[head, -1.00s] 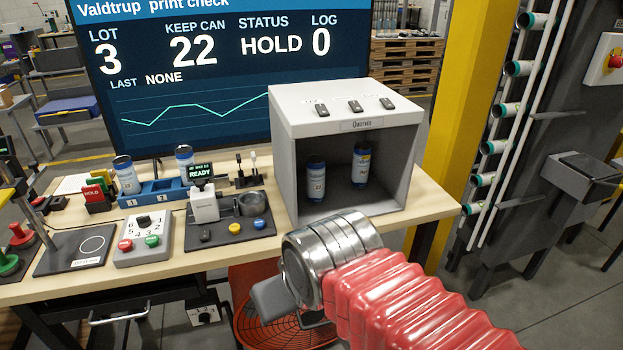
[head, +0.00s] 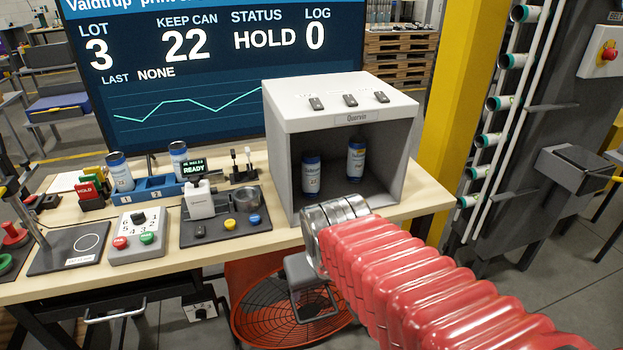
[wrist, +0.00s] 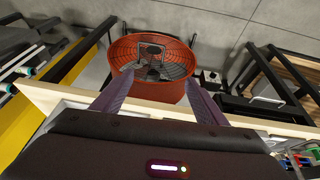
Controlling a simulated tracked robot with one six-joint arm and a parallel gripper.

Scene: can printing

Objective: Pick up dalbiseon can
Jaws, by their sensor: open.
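Four-sided label text is too small to read, so I cannot tell which can is dalbiseon. One blue-and-white can (head: 311,176) stands upright inside the open grey box (head: 296,190), at its left. Another can (head: 355,161) stands deeper in it, to the right. A third can (head: 120,172) and a fourth can (head: 179,160) stand in the blue rack (head: 152,189) at the left. My gripper shows in the wrist view (wrist: 157,78) with two purple fingers spread apart and nothing between them. In the head view my red-sleeved arm ends in front of the box, below its opening.
A red round fan (head: 290,318) stands on the floor under the table and shows between my fingers in the wrist view. The table's front edge (head: 190,262) is close to my wrist. A device reading READY (head: 200,200) and a dial panel (head: 139,236) stand left of the box.

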